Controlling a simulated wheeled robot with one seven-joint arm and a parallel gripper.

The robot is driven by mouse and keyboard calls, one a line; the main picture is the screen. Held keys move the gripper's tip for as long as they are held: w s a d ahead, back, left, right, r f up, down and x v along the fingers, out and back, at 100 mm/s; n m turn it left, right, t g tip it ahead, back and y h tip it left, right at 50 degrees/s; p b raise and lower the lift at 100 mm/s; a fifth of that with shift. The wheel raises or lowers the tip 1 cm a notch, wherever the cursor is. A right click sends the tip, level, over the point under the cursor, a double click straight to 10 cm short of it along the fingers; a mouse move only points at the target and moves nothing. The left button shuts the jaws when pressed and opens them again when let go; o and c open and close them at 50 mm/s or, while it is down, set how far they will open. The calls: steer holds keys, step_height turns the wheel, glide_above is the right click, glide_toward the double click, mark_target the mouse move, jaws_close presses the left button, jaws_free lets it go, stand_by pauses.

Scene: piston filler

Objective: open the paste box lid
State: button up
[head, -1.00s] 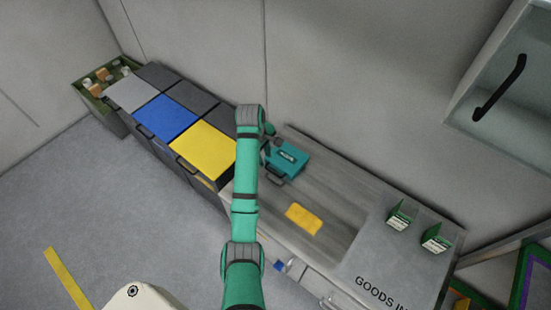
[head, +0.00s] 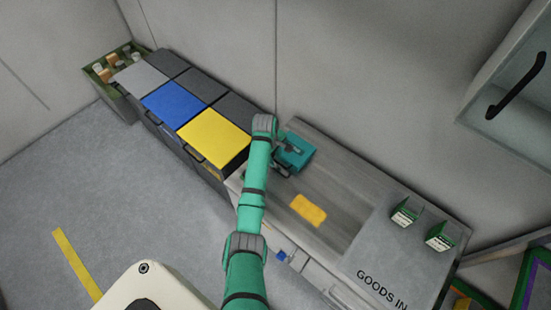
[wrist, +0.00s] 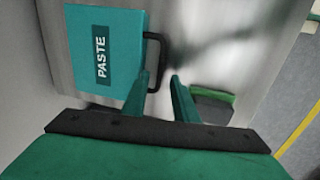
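The teal paste box (head: 295,152) sits on the grey bench with its lid closed, just right of my arm's end in the head view. In the wrist view, the paste box (wrist: 104,52) shows its "PASTE" label and a black loop handle (wrist: 163,62) on its right side. My gripper (wrist: 159,75) is open, its two green fingers apart, with the handle at and just beyond the fingertips. Whether a finger touches the handle I cannot tell. In the head view, my gripper (head: 287,147) is small and lies over the box, partly hidden by the wrist.
A yellow mat (head: 308,210) lies on the bench, with two green boxes (head: 404,215) farther right. Bins with a yellow lid (head: 214,138) and a blue lid (head: 174,108) stand left of my arm. A wall cabinet (head: 500,95) hangs at upper right.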

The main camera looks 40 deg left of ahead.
steer(key=shift+d, duration=0.1)
jaws_close()
steer(key=shift+w, duration=0.1)
steer(key=shift+w+d, duration=0.1)
steer(key=shift+d, duration=0.05)
stand_by(1.1)
